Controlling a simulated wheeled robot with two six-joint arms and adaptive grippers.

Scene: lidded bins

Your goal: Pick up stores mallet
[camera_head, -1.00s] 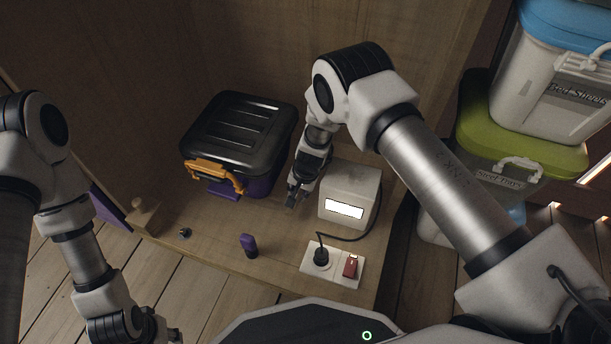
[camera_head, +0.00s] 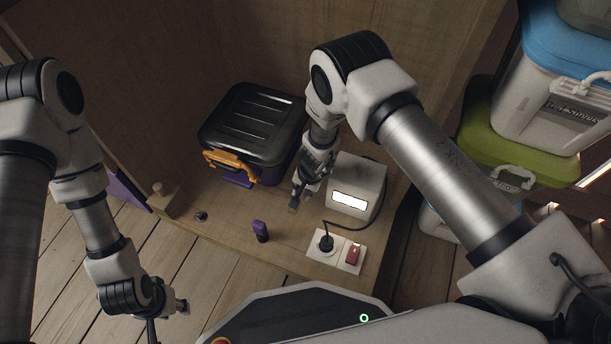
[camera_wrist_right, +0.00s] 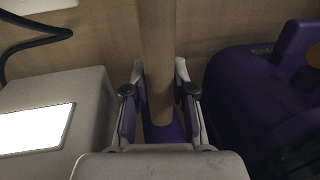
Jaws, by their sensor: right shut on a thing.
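The mallet shows in the right wrist view as a pale wooden handle (camera_wrist_right: 157,55) running down between my fingers, with a purple part at its lower end, partly hidden. My right gripper (camera_wrist_right: 159,95) is shut on the handle. In the head view my right gripper (camera_head: 295,200) is between the dark-lidded bin and the white box; the mallet is mostly hidden there. My left gripper (camera_head: 181,305) is at the lower left, away from the bench; its fingers are too small to read.
The black-lidded purple bin (camera_head: 252,125) with an orange latch stands left of my right gripper. A white box (camera_head: 356,185) with a lit panel is close on the right. A socket strip (camera_head: 337,250) and a small purple-black object (camera_head: 260,231) lie in front. Stacked bins (camera_head: 545,115) stand far right.

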